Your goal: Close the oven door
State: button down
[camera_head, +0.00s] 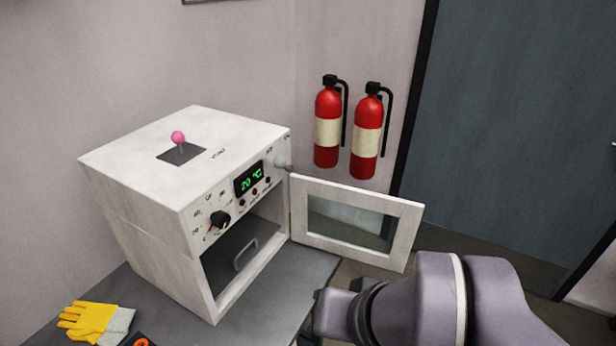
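The white oven (150,225) stands on a grey table, with a dark knob, a lit green display reading 20 °C and a pink ball-topped lever on its top. Its door (408,235) is a white frame around a glass pane. The door stands open, swung out to the right from the right edge of the oven front. Inside the open cavity is a dark tray or floor with a metal handle (246,254). My grey-purple arm is at the bottom right, in front of and below the door.
Yellow gloves (88,320) and a partly cut-off dark and orange item (141,342) lie on the table (275,305) at the lower left. Two red fire extinguishers (328,128) hang on the wall behind the door. A dark blue-grey room door (520,120) is at the right.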

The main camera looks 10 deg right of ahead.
aim_at(410, 213)
jog(key=i+l+u, duration=0.2)
jog(key=l+u, duration=0.2)
jog(key=l, duration=0.15)
jog(key=i+l+u, duration=0.1)
jog(key=l+u, duration=0.3)
jog(key=l, duration=0.2)
jog(key=l+u, duration=0.35)
jog(key=l, duration=0.25)
jog(key=l+u, duration=0.4)
jog(key=l, duration=0.25)
jog(key=k+l+u, duration=0.1)
jog(key=l+u, duration=0.3)
jog(key=l, duration=0.2)
jog(key=k+l+u, duration=0.25)
jog(key=l+u, duration=0.15)
jog(key=l, duration=0.15)
jog(key=i+l+u, duration=0.25)
jog(key=l, duration=0.15)
jog(key=l+u, duration=0.5)
jog(key=l, duration=0.3)
jog(key=k+j+z, duration=0.15)
jog(key=j, duration=0.25)
jog(key=k+j+z, duration=0.15)
jog(key=k+j, duration=0.2)
